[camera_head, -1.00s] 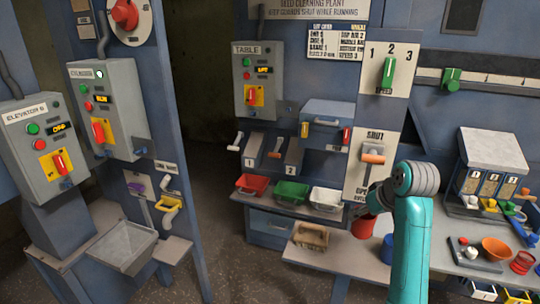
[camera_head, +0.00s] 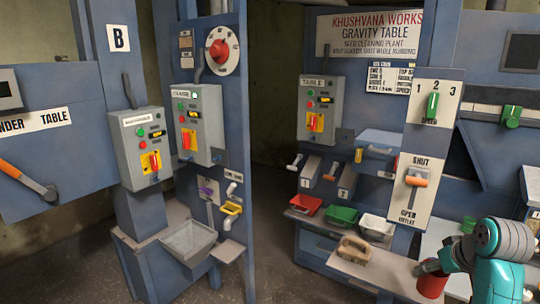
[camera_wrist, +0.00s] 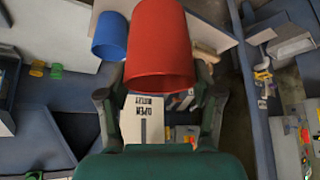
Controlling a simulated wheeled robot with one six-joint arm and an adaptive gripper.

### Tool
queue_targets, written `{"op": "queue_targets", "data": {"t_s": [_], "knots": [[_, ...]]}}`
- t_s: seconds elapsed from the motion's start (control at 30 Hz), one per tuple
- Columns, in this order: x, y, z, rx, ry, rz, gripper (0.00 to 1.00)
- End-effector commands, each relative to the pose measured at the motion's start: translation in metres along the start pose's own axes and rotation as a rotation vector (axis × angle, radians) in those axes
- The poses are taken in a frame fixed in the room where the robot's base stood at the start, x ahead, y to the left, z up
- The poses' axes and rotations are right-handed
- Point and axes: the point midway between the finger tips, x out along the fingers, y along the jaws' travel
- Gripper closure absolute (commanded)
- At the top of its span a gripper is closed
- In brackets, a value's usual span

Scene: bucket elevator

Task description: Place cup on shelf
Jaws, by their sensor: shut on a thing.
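A red cup (camera_head: 432,279) is held by my gripper (camera_head: 446,262) at the lower right of the head view. In the wrist view the red cup (camera_wrist: 160,45) sits between the two fingers of my gripper (camera_wrist: 160,92), which is shut on it. A blue cup (camera_wrist: 109,36) lies beyond and left of it in the wrist view. A pale bench shelf (camera_head: 385,275) runs below the gravity table, close to the red cup in the picture; I cannot tell whether they touch. A small ledge (camera_head: 228,251) juts from the post at the left.
A brush (camera_head: 354,249) lies on the bench shelf. Red (camera_head: 304,204), green (camera_head: 341,215) and white (camera_head: 377,227) bins stand above it. A grey tray (camera_head: 188,240) and control boxes (camera_head: 142,148) are at the left. Dark open floor lies between the machines.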

Motion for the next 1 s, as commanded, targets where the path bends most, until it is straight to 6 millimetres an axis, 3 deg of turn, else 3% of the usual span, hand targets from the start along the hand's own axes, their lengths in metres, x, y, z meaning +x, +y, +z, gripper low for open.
{"op": "queue_targets", "data": {"t_s": [0.27, 0.57, 0.77, 1.0], "knots": [[0.03, -0.018, 0.013, 0.012, -0.001, -0.007, 0.67], [0.078, -0.05, 0.039, 0.028, -0.003, -0.014, 0.67], [0.129, -0.088, 0.077, 0.039, -0.009, -0.018, 0.67], [0.194, -0.144, 0.149, 0.043, -0.012, -0.015, 0.67]]}}
